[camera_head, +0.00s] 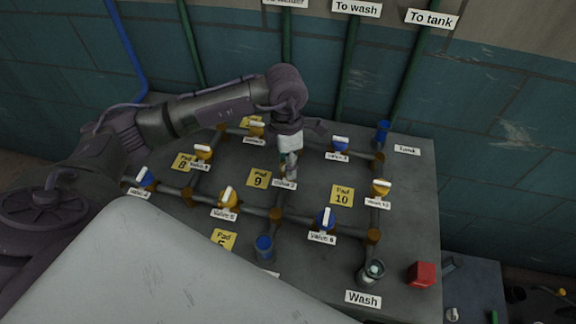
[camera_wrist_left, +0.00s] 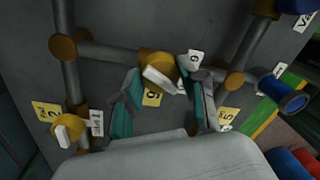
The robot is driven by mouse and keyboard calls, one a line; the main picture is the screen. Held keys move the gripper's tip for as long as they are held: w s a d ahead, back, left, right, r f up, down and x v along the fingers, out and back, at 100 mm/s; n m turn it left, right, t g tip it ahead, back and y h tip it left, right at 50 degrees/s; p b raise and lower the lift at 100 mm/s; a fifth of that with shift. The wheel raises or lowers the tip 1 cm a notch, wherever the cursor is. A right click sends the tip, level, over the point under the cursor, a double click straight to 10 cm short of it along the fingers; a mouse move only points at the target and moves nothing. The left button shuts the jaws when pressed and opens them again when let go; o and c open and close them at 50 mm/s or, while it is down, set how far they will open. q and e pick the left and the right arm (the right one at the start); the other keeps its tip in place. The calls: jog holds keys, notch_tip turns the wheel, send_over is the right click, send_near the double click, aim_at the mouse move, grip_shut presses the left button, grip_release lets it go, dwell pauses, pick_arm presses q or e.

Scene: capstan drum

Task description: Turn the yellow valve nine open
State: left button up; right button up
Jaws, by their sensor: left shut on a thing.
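In the head view my left gripper (camera_head: 289,168) reaches down beside the yellow pad marked 9 (camera_head: 259,179). It largely hides the valve there; a small white label (camera_head: 284,184) shows below the fingers. In the left wrist view a yellow valve (camera_wrist_left: 157,65) on a grey pipe has a white handle (camera_wrist_left: 162,79). The two fingers of my left gripper (camera_wrist_left: 164,86) stand on either side of this handle and are shut on it. My right gripper is not in view.
Around it on the grey panel stand other valves, yellow like the one by pad 10 (camera_head: 381,188) and blue like valve 6 (camera_head: 326,219). A red block (camera_head: 421,274) sits at the right edge. Green pipes (camera_head: 346,78) rise up the tiled wall behind.

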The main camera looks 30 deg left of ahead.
aim_at(284, 163)
pick_arm(q)
jog(key=n+b, duration=0.2)
jog(key=n, duration=0.3)
dwell(0.8)
jog(key=o, duration=1.1)
jog(key=shift+o, duration=0.2)
notch_tip(284, 163, up, 12)
jog(key=a, duration=0.1)
jog(key=shift+w, duration=0.15)
